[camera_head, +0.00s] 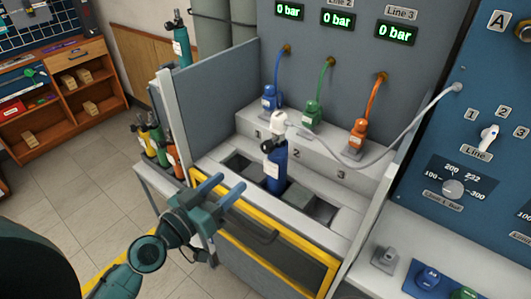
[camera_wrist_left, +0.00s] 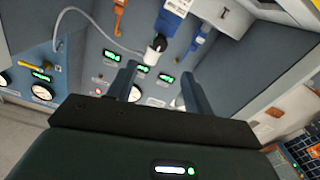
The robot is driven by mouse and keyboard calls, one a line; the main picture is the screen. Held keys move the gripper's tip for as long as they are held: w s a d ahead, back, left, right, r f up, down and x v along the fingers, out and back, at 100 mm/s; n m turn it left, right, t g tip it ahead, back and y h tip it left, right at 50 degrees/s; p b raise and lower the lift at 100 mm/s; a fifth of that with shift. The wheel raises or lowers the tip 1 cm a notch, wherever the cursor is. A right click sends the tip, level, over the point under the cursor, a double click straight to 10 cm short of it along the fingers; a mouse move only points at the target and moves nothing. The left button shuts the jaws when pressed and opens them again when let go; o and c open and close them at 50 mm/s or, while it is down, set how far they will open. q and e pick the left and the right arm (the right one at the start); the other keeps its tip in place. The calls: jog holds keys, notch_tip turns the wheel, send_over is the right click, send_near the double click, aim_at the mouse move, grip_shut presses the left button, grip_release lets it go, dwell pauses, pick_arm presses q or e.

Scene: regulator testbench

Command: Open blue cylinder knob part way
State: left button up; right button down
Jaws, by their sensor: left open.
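The blue cylinder (camera_head: 273,172) stands upright in a slot of the bench, with a white knob-like cap (camera_head: 278,122) on top and a grey hose running from it to the right panel. In the left wrist view the blue cylinder (camera_wrist_left: 179,6) is at the top, its white cap (camera_wrist_left: 156,46) just beyond and between the fingers. My left gripper (camera_head: 230,182) is open and empty, in front and left of the cylinder, apart from it. It also shows in the left wrist view (camera_wrist_left: 158,72). My right gripper is not in view.
Blue (camera_head: 269,98), green (camera_head: 312,113) and orange (camera_head: 357,133) hose connectors stand on the ledge behind. Three displays read 0 bar. A grey side wall (camera_head: 215,110) and a yellow-framed front door (camera_head: 275,255) bound the bench. Several cylinders stand on the left.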

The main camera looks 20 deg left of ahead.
aim_at(265, 149)
pick_arm(q)
jog(key=p+x, duration=0.1)
jog(key=x, duration=0.3)
jog(key=p+x, duration=0.1)
jog(key=x, duration=0.3)
jog(key=p+x, duration=0.1)
jog(key=x, duration=0.3)
jog(key=shift+w+r+p, duration=0.1)
jog(key=shift+r+p, duration=0.2)
jog(key=shift+p, duration=0.1)
jog(key=shift+w+d, duration=0.15)
jog(key=shift+w, duration=0.3)
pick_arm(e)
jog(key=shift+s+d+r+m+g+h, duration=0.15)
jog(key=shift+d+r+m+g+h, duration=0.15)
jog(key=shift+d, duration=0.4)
pick_arm(q)
jog(key=shift+c, duration=0.5)
jog(key=c, duration=0.9)
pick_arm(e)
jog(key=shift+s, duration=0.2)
